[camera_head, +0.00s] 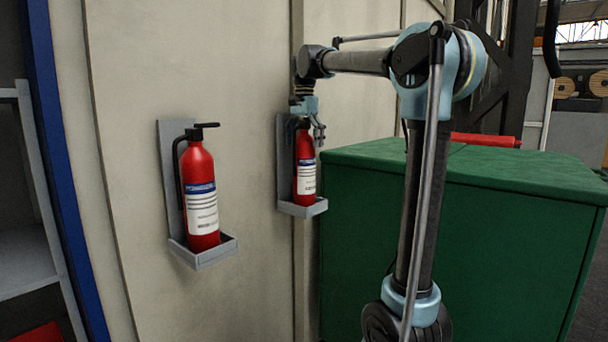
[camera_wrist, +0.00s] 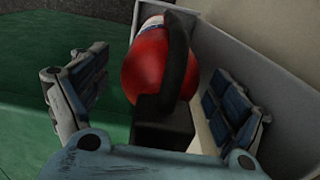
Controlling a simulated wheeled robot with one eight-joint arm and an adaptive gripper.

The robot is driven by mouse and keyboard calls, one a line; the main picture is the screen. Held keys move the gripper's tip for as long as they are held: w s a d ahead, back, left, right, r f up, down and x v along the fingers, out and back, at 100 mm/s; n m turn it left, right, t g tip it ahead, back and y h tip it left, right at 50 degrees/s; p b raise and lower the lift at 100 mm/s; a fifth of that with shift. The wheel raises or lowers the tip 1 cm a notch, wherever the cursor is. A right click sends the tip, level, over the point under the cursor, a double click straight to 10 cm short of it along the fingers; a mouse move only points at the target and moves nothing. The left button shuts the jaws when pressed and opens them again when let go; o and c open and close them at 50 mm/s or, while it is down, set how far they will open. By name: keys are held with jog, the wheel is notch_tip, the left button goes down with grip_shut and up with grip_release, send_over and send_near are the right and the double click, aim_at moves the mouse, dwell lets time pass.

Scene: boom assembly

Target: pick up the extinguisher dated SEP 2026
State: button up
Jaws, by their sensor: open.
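Two red extinguishers with black handles and white-and-blue labels stand upright in grey wall brackets. The left extinguisher (camera_head: 201,190) is nearer in the head view; the right extinguisher (camera_head: 305,170) is farther along the wall. The label dates are too small to read. My gripper (camera_head: 306,126) is over the top of the right extinguisher. In the wrist view my gripper (camera_wrist: 160,100) is open, its two fingers apart on either side of the right extinguisher's red body (camera_wrist: 150,65) and black handle (camera_wrist: 178,60). I cannot tell whether either finger touches it.
The right bracket (camera_head: 288,207) has a back plate and a low tray rim; the left bracket (camera_head: 212,256) is alike. A green cabinet (camera_head: 450,240) stands close to the right extinguisher, with a red object (camera_head: 485,140) on top. A blue post (camera_head: 62,170) and grey shelving are at left.

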grip_shut()
jog(key=shift+r, duration=0.1)
